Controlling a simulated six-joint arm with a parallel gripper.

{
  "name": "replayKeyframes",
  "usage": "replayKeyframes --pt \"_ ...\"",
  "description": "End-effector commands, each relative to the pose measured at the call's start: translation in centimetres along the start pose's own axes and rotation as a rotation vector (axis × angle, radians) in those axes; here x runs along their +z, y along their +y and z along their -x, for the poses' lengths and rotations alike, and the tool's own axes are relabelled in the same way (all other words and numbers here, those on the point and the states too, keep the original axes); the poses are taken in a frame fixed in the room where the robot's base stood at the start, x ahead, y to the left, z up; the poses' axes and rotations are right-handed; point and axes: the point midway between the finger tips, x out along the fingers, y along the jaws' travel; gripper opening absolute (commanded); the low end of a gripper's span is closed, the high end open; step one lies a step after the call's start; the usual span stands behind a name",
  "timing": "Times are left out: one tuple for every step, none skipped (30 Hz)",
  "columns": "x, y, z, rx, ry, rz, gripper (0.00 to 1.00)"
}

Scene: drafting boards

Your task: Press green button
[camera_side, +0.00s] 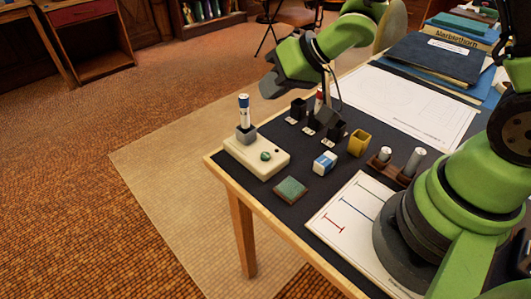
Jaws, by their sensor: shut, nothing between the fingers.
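The green button (265,156) is a small round dome on top of a cream box (247,164). The box sits near the left corner of the dark table mat. Nothing covers the button. My gripper (270,90) is above and behind the box, up and slightly right of the button in the picture. It is shut and empty, well clear of the button. Its fingertips are small and hard to make out.
A marker (244,110) stands in a grey holder behind the button. Black holders (298,108), a yellow cup (359,142), a blue-white eraser (325,162) and a teal pad (291,189) are nearby. The table edge runs close to the box.

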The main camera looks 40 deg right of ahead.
Motion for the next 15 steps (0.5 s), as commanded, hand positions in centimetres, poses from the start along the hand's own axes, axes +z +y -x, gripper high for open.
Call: replayKeyframes --pt "0.7 -0.1 -0.7 -0.026 -0.021 -0.009 0.0" --pt "1.0 -0.1 -1.0 -0.041 -0.03 -0.013 0.0" --pt "1.3 -0.3 -1.2 -0.058 -0.038 -0.017 0.0" --pt "1.4 -0.3 -1.4 -0.068 -0.044 -0.02 0.0" --pt "1.6 -0.4 -1.5 -0.076 -0.047 -0.023 0.0" --pt "1.7 -0.4 -1.6 -0.083 -0.051 -0.025 0.0" --pt "1.8 -0.5 -1.7 -0.087 -0.053 -0.026 0.0" --pt "1.8 -0.5 -1.7 -0.09 -0.054 -0.026 0.0" --pt "1.8 -0.5 -1.7 -0.092 -0.054 -0.026 0.0" --pt "1.8 -0.5 -1.7 -0.092 -0.054 -0.026 0.0" --pt "1.8 -0.5 -1.7 -0.092 -0.054 -0.026 0.0" --pt "1.8 -0.5 -1.7 -0.092 -0.053 -0.026 0.0" --pt "1.8 -0.5 -1.7 -0.091 -0.053 -0.026 0.0" --pt "1.8 -0.5 -1.7 -0.091 -0.053 -0.026 0.0" --pt "1.8 -0.5 -1.7 -0.091 -0.053 -0.026 0.0"
